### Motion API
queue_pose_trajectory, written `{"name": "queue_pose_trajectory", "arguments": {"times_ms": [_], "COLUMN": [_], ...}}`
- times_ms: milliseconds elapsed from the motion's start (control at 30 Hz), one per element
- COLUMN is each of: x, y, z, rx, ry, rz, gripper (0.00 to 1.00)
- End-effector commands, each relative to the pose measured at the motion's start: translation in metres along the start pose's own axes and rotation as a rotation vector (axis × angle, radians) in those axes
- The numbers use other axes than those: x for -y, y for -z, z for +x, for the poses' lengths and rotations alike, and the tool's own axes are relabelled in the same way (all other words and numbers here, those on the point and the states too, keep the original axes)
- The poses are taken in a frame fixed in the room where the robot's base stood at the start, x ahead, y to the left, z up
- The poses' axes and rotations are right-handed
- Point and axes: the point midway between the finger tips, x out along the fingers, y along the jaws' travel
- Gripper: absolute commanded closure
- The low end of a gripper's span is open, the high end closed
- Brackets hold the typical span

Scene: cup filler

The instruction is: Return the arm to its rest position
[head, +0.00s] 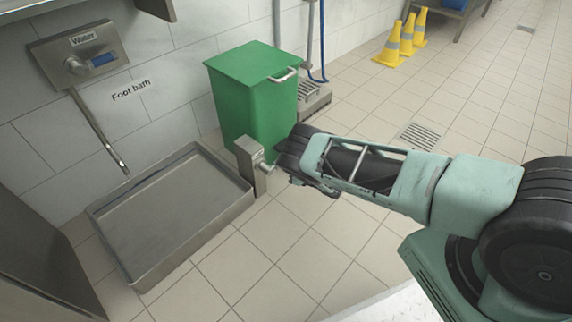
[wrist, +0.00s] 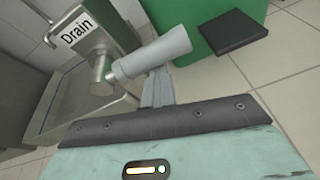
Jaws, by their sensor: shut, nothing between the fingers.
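My arm stretches from the right side of the head view to the drain post. My gripper (wrist: 158,90) is shut and empty, its narrow fingers showing just behind the light grey drain lever (wrist: 152,52) in the wrist view. I cannot tell whether they touch it. The steel drain post (head: 250,167) stands at the right corner of the foot bath (head: 165,215), and its "Drain" label shows in the wrist view. In the head view the fingertips are hard to make out beside the post.
A green bin (head: 250,95) stands close behind my gripper. A wall-mounted water valve (head: 82,62) with a blue handle is at the upper left. Yellow cones (head: 393,47) stand far back. The tiled floor in front of my arm is clear.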

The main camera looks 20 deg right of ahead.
Motion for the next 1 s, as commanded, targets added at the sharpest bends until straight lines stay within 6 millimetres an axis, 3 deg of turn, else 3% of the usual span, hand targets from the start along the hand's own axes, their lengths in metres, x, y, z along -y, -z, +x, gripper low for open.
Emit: {"name": "queue_pose_trajectory", "arguments": {"times_ms": [33,200,467,567,767,867,1000], "x": [-0.012,-0.017,-0.019,-0.018,-0.018,-0.028,-0.056], "y": [-0.072,-0.09,-0.088,-0.099,-0.151,-0.174,-0.201], "z": [-0.008,-0.014,-0.014,-0.009,0.002,0.001,-0.008], "rx": [0.166,0.167,0.159,0.158,0.147,0.133,0.105], "ry": [-0.084,-0.087,-0.085,-0.05,0.135,0.237,0.357], "rz": [-0.015,-0.013,-0.005,0.053,0.42,0.669,1.016], "gripper": [1.0,1.0,1.0,1.0,1.0,1.0,1.0]}}
